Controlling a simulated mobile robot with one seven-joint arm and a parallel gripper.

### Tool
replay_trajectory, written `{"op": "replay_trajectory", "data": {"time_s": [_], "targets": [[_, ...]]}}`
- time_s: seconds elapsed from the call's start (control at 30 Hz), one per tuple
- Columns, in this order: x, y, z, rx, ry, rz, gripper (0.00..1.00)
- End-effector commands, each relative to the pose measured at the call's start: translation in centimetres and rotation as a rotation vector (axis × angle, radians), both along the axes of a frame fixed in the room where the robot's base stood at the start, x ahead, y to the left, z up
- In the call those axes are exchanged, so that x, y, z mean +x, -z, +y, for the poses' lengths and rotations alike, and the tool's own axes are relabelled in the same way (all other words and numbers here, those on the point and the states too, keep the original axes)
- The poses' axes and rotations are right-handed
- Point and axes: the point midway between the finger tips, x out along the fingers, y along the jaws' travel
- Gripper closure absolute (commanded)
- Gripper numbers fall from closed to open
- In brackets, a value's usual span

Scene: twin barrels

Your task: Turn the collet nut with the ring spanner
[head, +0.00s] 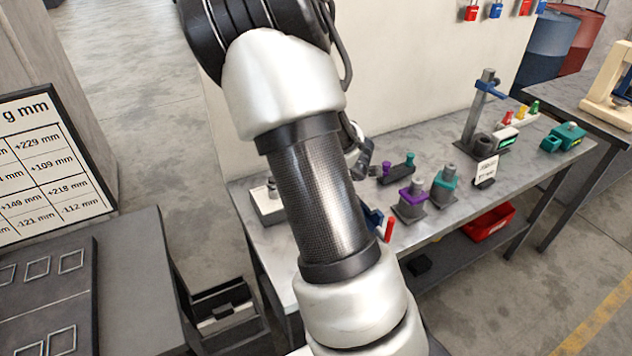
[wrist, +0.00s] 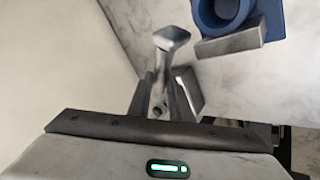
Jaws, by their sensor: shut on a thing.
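In the head view my arm hides most of my gripper. Two grey barrels stand upright side by side on the bench, one with a purple collar (head: 411,194) and one with a teal collar (head: 445,178). Which collar is the collet nut is not clear. A blue ring-shaped part (wrist: 222,14) shows at the wrist view's top.
A dark rack (head: 396,172) with purple and teal knobs stands behind the barrels. A blue part with a red handle (head: 389,230) is left of them. A post stand (head: 482,115) and a green device (head: 569,134) are to the right. A red bin (head: 488,222) sits below.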

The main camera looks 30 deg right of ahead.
Motion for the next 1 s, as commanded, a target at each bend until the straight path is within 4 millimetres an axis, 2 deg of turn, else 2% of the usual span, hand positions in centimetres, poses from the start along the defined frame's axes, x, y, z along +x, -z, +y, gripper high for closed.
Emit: {"op": "replay_trajectory", "data": {"time_s": [0.27, 0.63, 1.0], "targets": [[0.3, -0.2, -0.2, 0.0, -0.013, -0.005, 1.0], [1.8, -0.3, -1.5, 0.0, -0.161, -0.005, 1.0], [1.9, -0.2, -1.5, 0.001, -0.178, -0.005, 1.0]]}}
